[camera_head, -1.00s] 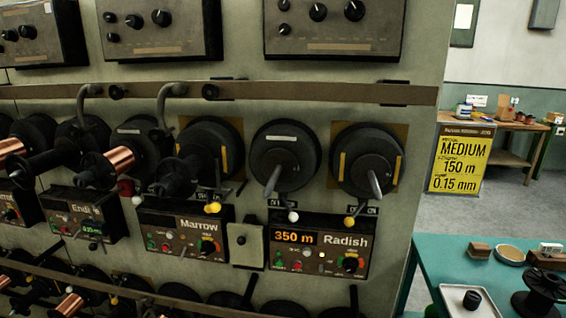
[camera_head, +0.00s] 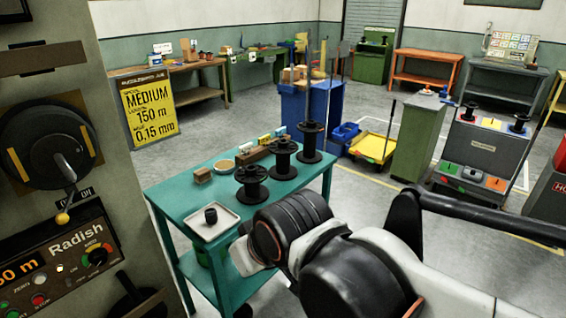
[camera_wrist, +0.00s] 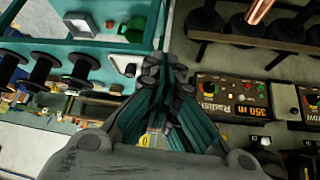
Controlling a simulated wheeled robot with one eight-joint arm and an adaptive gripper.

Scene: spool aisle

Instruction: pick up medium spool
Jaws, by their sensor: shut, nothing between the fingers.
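Three empty black spools stand upright in a row on the teal table in the head view. The middle one, the medium spool by its size (camera_head: 284,160), stands between a smaller spool (camera_head: 252,184) and a taller one (camera_head: 310,143). In the wrist view, which is upside down, the row shows at the left, with the middle spool (camera_wrist: 43,70) well apart from my gripper (camera_wrist: 167,68). My gripper is shut and empty, in front of the winding machine's panels. In the head view my arm covers the table's near right, and my fingertips do not show.
The teal table (camera_head: 178,191) also bears a white tray (camera_head: 212,224) with a small black part, a brown block (camera_head: 203,175) and a round dish (camera_head: 223,166). A yellow sign (camera_head: 148,110) reads MEDIUM, 150 m, 0.15 mm. The Radish machine (camera_head: 62,262) is close at left.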

